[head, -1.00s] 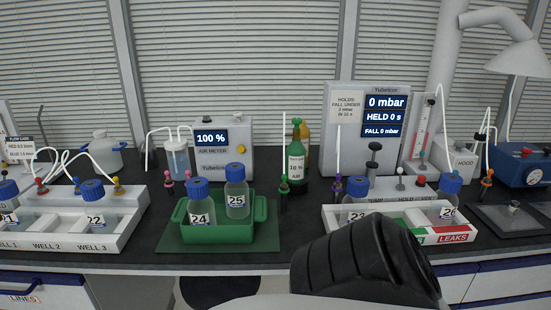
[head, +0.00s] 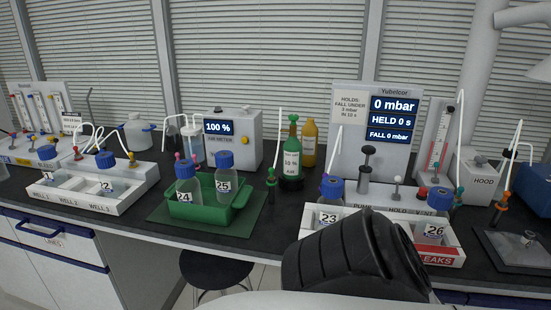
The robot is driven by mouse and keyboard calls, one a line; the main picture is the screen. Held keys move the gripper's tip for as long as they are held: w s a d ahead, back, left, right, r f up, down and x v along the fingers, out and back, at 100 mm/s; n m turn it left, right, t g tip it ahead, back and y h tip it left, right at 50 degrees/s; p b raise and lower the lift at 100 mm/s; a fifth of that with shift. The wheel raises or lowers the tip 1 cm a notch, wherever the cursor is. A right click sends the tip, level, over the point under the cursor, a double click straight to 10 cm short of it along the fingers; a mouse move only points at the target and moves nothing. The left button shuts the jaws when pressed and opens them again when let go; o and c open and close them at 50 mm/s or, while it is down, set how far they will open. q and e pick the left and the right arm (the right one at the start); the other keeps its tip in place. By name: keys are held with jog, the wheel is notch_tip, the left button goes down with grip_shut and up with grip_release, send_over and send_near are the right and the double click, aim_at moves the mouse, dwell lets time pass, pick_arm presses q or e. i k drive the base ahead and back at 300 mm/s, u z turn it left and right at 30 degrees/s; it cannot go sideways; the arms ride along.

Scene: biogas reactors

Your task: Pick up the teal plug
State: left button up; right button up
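A small teal plug (head: 459,196) stands at the right in the head view, just behind the right end of the white tray (head: 452,248) with bottles 23 and 26. A thin white tube appears to run up from it beside the red-scaled column. Its lower part is partly hidden by the tray area and bottle 26 (head: 435,229). Neither of my grippers shows. A black ribbed part of my own body fills the bottom middle and covers part of the tray's front.
An orange plug (head: 501,199) stands right of the teal one, near a dark plate (head: 512,250). A green plug (head: 271,178) stands by the green crate (head: 243,198). The pump (head: 366,165) and gauge panel (head: 393,110) stand behind the tray. The bench's front edge is clear at left.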

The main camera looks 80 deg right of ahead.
aim_at(460, 189)
jog(key=k, duration=1.5)
jog(key=z, duration=1.95)
